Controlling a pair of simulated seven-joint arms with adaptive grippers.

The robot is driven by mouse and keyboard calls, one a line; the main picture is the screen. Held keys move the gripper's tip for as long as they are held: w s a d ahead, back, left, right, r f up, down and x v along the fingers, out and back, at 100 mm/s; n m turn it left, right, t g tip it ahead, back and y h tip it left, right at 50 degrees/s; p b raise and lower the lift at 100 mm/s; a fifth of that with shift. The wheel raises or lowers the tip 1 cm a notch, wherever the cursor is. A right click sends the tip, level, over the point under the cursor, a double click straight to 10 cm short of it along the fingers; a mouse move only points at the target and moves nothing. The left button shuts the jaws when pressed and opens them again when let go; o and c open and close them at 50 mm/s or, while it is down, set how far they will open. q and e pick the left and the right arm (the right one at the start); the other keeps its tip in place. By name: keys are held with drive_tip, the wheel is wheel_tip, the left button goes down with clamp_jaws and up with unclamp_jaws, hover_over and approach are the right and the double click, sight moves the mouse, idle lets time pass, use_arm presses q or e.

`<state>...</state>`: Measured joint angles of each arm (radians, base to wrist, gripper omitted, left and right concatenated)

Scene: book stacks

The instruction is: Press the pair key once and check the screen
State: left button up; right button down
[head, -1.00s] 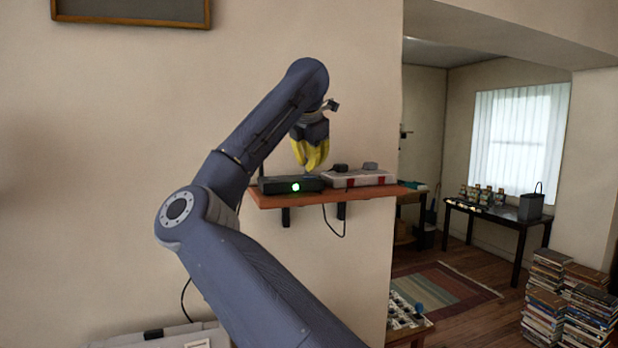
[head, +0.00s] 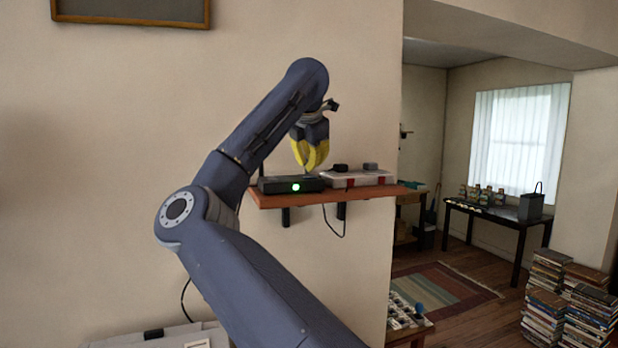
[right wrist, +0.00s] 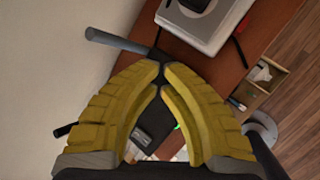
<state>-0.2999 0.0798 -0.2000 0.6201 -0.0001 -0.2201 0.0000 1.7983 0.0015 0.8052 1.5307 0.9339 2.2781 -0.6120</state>
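A black box (head: 290,185) with a lit green light on its front stands at the left of a wooden wall shelf (head: 362,193). My right gripper (head: 310,168) points down just above and behind the box's top in the head view. Its yellow fingers bow outward and their tips come together with nothing seen between them. In the right wrist view the gripper (right wrist: 160,72) shows closed tips, with the dark box (right wrist: 155,125) partly hidden behind the fingers. I cannot tell whether the tips touch it. I cannot make out the pair key or a readable screen. My left gripper is out of view.
A pale box with red marks (head: 355,180) stands right of the black box, with small dark plugs on it. A cable hangs below the shelf. Book stacks (head: 565,305) stand on the floor at the right. A dark table (head: 500,217) stands by the window.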

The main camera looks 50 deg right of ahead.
drive_tip(key=shift+f, duration=0.2)
idle(0.4)
drive_tip(key=shift+f, duration=0.25)
drive_tip(key=shift+f, duration=0.2)
idle(0.5)
drive_tip(key=shift+r, duration=0.65)
drive_tip(key=shift+r, duration=0.1)
drive_tip(key=shift+r, duration=2.9)
